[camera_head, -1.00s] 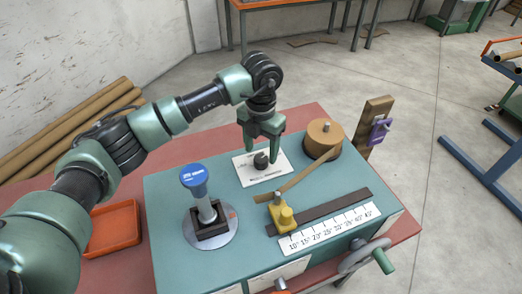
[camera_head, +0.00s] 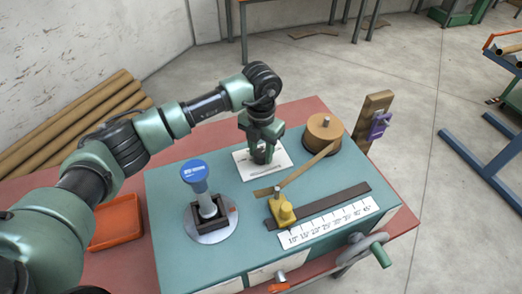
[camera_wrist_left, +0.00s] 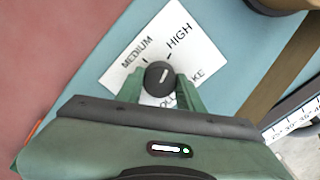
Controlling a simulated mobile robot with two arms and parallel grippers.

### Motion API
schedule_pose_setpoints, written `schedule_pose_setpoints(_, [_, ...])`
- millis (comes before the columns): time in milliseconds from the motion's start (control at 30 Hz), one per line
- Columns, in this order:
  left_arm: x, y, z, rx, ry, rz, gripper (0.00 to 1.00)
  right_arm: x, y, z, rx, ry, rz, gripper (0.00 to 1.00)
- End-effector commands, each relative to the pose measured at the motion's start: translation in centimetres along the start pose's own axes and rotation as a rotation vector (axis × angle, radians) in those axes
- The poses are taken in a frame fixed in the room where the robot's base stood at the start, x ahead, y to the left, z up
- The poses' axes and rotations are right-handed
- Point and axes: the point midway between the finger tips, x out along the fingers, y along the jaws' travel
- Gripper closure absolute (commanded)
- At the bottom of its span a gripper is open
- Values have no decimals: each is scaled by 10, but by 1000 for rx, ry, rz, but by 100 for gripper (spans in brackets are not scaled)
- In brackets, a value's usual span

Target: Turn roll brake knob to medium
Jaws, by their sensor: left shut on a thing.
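The roll brake knob is a small dark round knob (camera_wrist_left: 157,73) with a short white line. It sits on a white label plate (camera_head: 279,160), which also shows in the left wrist view (camera_wrist_left: 190,40). There the words MEDIUM and HIGH are readable, and the lower word is partly hidden by my fingers. The knob's line leans up and right, nearer the HIGH tick than the MEDIUM tick. My left gripper (camera_head: 262,157) points down and is shut on the knob, with one green finger on each side in the wrist view (camera_wrist_left: 161,88). My right gripper is out of view.
A crank wheel (camera_head: 362,252) is at the front right. An orange tray (camera_head: 117,222) lies left.

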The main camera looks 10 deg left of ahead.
Motion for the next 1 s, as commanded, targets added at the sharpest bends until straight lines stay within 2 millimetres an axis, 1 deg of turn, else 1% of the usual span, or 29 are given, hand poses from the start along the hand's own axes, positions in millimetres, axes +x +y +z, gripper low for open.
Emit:
schedule_pose_setpoints(167, [1, 0, 0, -53, -2, 0, 100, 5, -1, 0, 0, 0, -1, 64])
schedule_pose_setpoints(367, [1, 1, 1, -182, -5, 1, 100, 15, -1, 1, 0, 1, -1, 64])
schedule_pose_setpoints(1000, [0, 1, 1, -781, -5, 0, 100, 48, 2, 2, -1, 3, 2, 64])
